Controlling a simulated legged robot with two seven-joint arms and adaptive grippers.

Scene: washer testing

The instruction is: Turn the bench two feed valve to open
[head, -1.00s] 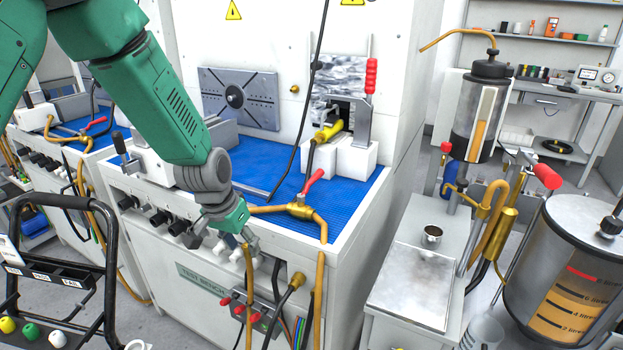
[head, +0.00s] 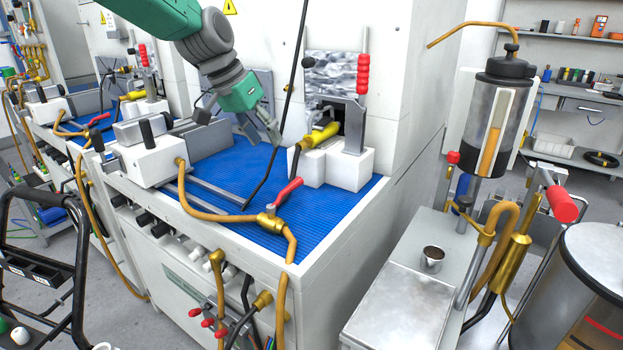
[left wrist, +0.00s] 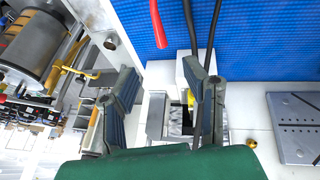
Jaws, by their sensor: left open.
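A brass feed valve (head: 268,221) with a red lever (head: 286,192) sits in an orange hose line at the front edge of the nearest test bench. Its lever slants up and to the right, out of line with the hose. The bench number is not readable. My left gripper (head: 264,136) is open and empty over the blue mat, behind the valve and apart from it. In the left wrist view, my spread fingers (left wrist: 161,72) show with a red lever (left wrist: 158,22) beyond them at the top; the valve body is out of frame there. My right gripper is not in view.
A clamp with a red upright handle (head: 363,75) and white blocks (head: 336,163) stands right of my gripper. The blue mat (head: 334,200) is clear right of the valve. A metal cylinder (head: 491,115) stands further right.

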